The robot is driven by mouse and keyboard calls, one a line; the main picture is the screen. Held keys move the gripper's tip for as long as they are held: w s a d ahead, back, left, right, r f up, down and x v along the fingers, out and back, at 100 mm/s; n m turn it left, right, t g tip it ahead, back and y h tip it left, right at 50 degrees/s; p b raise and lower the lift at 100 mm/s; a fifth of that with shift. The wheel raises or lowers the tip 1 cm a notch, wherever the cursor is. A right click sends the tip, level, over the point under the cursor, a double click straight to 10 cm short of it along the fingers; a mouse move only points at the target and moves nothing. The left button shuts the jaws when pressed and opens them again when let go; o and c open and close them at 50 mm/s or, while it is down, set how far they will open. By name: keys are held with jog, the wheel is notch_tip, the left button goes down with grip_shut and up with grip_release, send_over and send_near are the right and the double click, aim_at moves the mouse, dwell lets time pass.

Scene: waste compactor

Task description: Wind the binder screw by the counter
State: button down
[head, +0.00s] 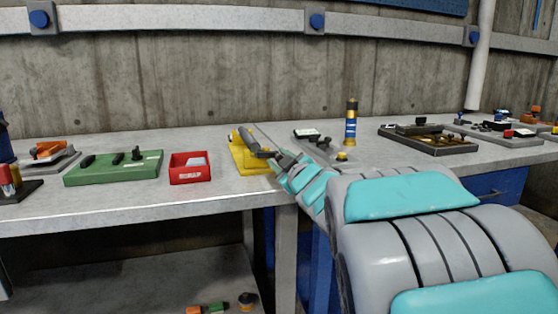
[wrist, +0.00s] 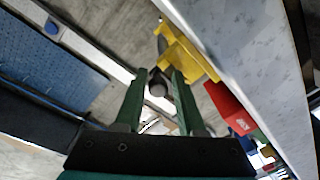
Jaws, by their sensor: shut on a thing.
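A yellow device (head: 247,158) stands near the front edge of the grey workbench, and its body also shows in the wrist view (wrist: 188,52). A dark grey handle (head: 250,141) slants across its top. In the wrist view, a dark rounded handle end (wrist: 158,84) sits between my two green fingers. My gripper (wrist: 159,80) is shut on this handle, at the right side of the device in the head view. My arm comes in from the right and hides part of the bench. The screw's thread cannot be made out.
A red bin (head: 190,168) and a green block with black knobs (head: 113,168) stand to the left. A blue and gold cylinder (head: 351,124) and a dark tray (head: 428,139) stand to the right. The concrete wall (head: 180,80) is behind the bench.

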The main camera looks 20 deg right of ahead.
aim_at(272, 181)
jog(key=shift+a+f+m+b, duration=0.1)
jog(key=shift+f+m+b, duration=0.1)
jog(key=shift+m, duration=0.45)
jog(key=shift+f+m+b, duration=0.15)
jog(key=shift+m, duration=0.5)
dwell(0.4)
jog(key=shift+a+f+m+b, duration=0.1)
jog(key=shift+f+m+b, duration=0.2)
jog(key=shift+m, duration=0.4)
jog(key=shift+a+f+m+t+b, duration=0.25)
jog(key=shift+m+b, duration=0.25)
jog(key=shift+m, duration=0.3)
jog(key=shift+a+f+m+b, duration=0.15)
jog(key=shift+m+b, duration=0.35)
jog(key=shift+m, duration=0.3)
jog(key=shift+a+f+m+b, duration=0.15)
jog(key=shift+m+b, duration=0.3)
jog(key=shift+m, duration=0.35)
jog(key=shift+a+m+t+h+b, duration=0.15)
jog(key=shift+m+t+h+b, duration=0.15)
jog(key=shift+m, duration=0.6)
jog(key=c, duration=0.9)
grip_release()
jog(key=shift+o, duration=1.1)
jog(key=shift+f, duration=0.1)
